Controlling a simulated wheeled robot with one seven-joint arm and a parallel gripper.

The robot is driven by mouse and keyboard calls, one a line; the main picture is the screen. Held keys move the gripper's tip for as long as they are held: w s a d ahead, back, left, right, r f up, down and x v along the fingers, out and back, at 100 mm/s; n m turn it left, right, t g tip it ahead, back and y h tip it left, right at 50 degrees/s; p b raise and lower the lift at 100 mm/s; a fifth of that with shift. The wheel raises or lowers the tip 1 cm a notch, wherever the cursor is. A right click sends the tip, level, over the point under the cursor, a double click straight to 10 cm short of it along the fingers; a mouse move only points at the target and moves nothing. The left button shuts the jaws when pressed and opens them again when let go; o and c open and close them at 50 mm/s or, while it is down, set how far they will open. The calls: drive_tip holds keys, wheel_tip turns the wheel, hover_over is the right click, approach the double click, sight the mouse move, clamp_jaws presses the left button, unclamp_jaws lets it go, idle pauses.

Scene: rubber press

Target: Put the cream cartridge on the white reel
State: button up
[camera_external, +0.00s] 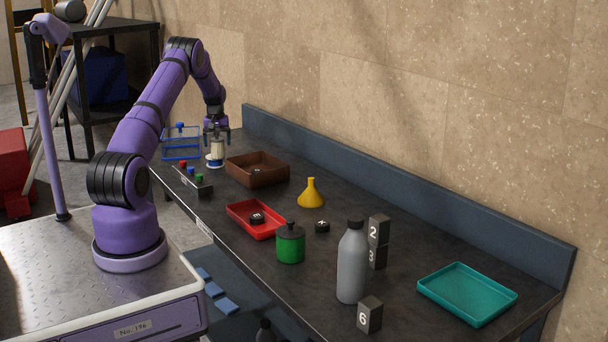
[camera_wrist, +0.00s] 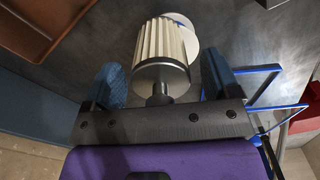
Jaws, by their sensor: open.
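The cream cartridge (camera_external: 217,146) is a ribbed, upright cylinder with a dark grey end and knob. It appears to rest on the white reel (camera_external: 214,165), which shows white and blue below it on the table. The wrist view shows the cartridge (camera_wrist: 161,47) close up, with a white disc of the reel (camera_wrist: 184,38) partly hidden behind it. My gripper (camera_external: 217,139) is open around the cartridge's upper part. In the wrist view, its blue-padded fingers (camera_wrist: 162,68) stand on either side, with gaps to the cartridge. The exact seating on the reel is hidden.
A brown tray (camera_external: 238,174) stands close to the right and a blue wire rack (camera_external: 181,158) behind left. A red tray (camera_external: 240,223), yellow funnel (camera_external: 311,197) and green jar (camera_external: 290,249) stand farther along the table.

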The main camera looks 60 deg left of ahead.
wheel_tip(320, 180, up, 12)
drive_tip(key=shift+r, duration=0.1)
idle(0.4)
drive_tip(key=shift+d+r, duration=0.1)
drive_tip(key=shift+r, duration=0.05)
drive_tip(key=w+d+r+m+t, duration=0.1)
drive_tip(key=w+d+r+m, duration=0.15)
drive_tip(key=d+r, duration=1.35)
drive_tip(key=s+d+r+m+t, duration=0.15)
drive_tip(key=s+d+r, duration=0.25)
drive_tip(key=d, duration=0.6)
drive_tip(key=s+d+r+m, duration=0.2)
drive_tip(key=s+d+r, duration=0.1)
drive_tip(key=d, duration=0.6)
drive_tip(key=s+d+r+m+t, duration=0.2)
drive_tip(key=s+d+m, duration=0.2)
drive_tip(key=s+d, duration=0.9)
drive_tip(key=s+d+f+m, duration=0.3)
drive_tip(key=s+d+f, duration=0.2)
drive_tip(key=s+d, duration=0.4)
drive_tip(key=s, duration=0.4)
drive_tip(key=shift+s+d+m+t, duration=0.25)
drive_tip(key=shift+d+m+t, duration=0.05)
drive_tip(key=shift+t, duration=0.05)
